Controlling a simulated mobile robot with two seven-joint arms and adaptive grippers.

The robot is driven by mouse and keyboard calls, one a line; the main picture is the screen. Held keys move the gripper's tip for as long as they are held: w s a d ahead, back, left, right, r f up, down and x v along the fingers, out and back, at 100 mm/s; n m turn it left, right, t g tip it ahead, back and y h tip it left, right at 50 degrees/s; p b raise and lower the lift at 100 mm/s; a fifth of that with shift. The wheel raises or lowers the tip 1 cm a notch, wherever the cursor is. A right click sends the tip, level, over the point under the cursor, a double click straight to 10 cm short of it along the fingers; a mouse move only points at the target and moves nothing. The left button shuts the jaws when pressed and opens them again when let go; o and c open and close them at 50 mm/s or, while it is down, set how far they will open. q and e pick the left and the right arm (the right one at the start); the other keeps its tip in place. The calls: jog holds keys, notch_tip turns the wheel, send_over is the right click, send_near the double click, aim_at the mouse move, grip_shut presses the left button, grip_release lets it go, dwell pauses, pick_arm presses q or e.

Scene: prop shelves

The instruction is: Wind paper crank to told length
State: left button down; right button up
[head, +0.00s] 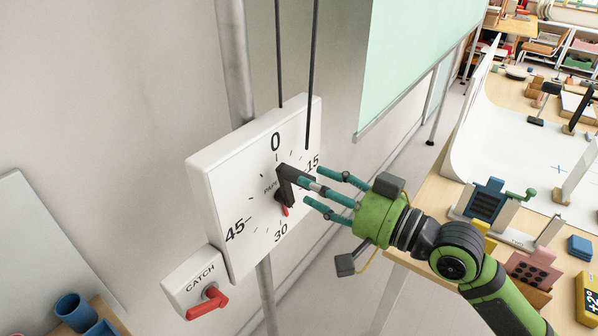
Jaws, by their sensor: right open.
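A white dial box (215,195) marked 0, 15, 30 and 45 is mounted by a grey pole, with partly covered lettering near its centre. A black crank (285,190) sits at its middle. A small red pointer (285,211) shows below the crank, towards the 30. A white box labelled CATCH (185,284) with a red lever (208,302) is at the dial's lower left. My right gripper (312,186) has its teal fingers spread at the crank's outer end, one fingertip overlapping it; contact is unclear. My left gripper is out of view.
Two dark cords (280,60) rise from the dial box. A pale green sheet (420,55) hangs behind. A wooden table (437,215) with a white curved backdrop (500,125) and several props stands at right. Blue cups (75,308) sit at lower left.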

jog(key=p+x, duration=0.1)
jog(key=x, duration=0.3)
jog(key=shift+a, duration=0.25)
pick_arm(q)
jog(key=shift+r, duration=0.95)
pick_arm(e)
jog(key=shift+w, duration=0.1)
grip_shut()
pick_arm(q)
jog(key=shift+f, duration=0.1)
pick_arm(e)
jog(key=shift+f, duration=0.1)
